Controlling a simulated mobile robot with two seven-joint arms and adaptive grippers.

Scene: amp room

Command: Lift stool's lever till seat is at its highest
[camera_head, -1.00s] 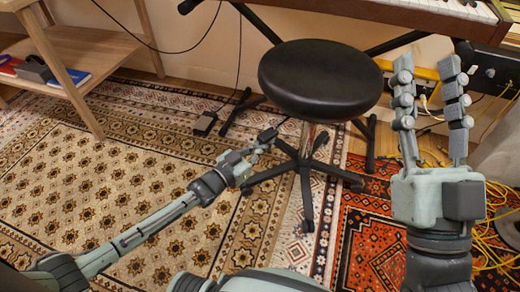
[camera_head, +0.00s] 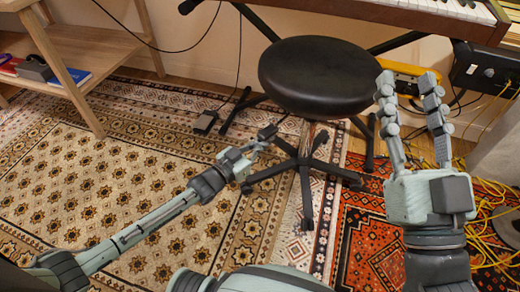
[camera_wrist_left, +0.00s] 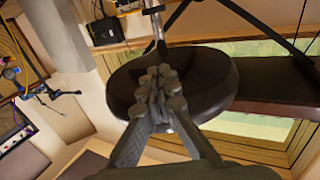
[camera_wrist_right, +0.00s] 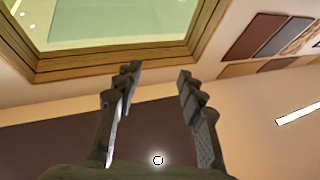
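The black round stool seat (camera_head: 318,76) stands upright on a column above a dark star base (camera_head: 304,165). My left gripper (camera_head: 266,133) is low, left of the column and below the seat's rim. In the left wrist view its fingers (camera_wrist_left: 160,85) are together, with the seat's underside (camera_wrist_left: 215,80) behind them. I cannot make out the lever clearly, nor whether the fingertips touch it. My right gripper (camera_head: 406,85) is raised right of the seat, open and empty; its spread fingers also show in the right wrist view (camera_wrist_right: 160,85).
A keyboard (camera_head: 420,14) on a dark stand is behind the seat. A wooden shelf (camera_head: 75,45) stands at the left. A pedal (camera_head: 205,122) lies on the rug left of the stool. Yellow cables (camera_head: 490,240) lie on the floor at the right.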

